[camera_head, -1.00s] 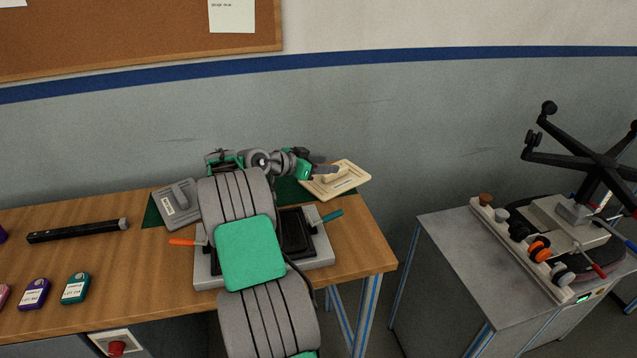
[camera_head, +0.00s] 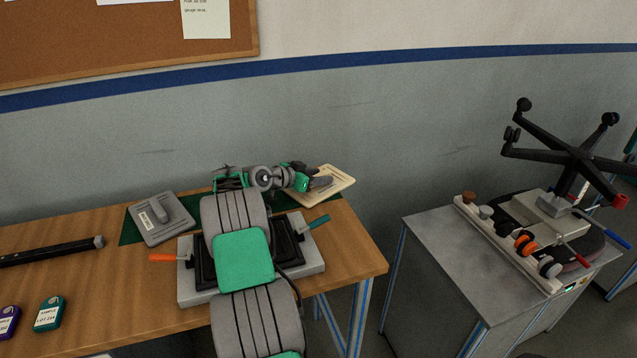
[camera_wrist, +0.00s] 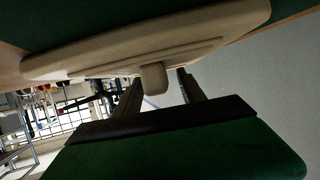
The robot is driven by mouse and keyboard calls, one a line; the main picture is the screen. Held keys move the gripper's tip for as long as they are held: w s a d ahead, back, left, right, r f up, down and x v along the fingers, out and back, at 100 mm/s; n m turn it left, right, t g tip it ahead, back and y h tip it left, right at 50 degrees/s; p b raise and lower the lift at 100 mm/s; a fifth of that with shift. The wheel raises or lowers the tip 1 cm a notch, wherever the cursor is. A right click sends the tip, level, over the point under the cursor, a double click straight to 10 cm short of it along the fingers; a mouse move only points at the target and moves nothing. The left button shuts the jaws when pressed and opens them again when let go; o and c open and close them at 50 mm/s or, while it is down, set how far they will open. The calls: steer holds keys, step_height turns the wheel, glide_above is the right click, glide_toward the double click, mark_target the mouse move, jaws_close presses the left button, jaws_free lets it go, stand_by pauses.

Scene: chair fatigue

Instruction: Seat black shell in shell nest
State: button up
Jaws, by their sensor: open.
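A cream shell (camera_head: 340,191) with a raised grip lies at the back right of the table. My gripper (camera_head: 319,183) is over it, jaws open. In the wrist view, my gripper's fingers (camera_wrist: 158,77) stand on either side of the cream shell's (camera_wrist: 90,65) stubby grip; I cannot tell whether they touch it. A grey fixture (camera_head: 312,262) with black recessed parts, an orange handle and a teal handle stands at the table's front; my arm hides its middle. I cannot tell whether the black part is a shell or the nest. No separate black shell shows clearly.
A grey shell (camera_head: 160,219) with a grip lies on a green mat (camera_head: 130,232) at left. A black bar (camera_head: 50,251) and small teal (camera_head: 48,313) and purple (camera_head: 9,321) sample boxes lie further left. A grey cabinet (camera_head: 440,240) bearing a chair base (camera_head: 577,160) stands at right, across a gap.

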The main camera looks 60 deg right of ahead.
jaws_close()
stand_by(0.4)
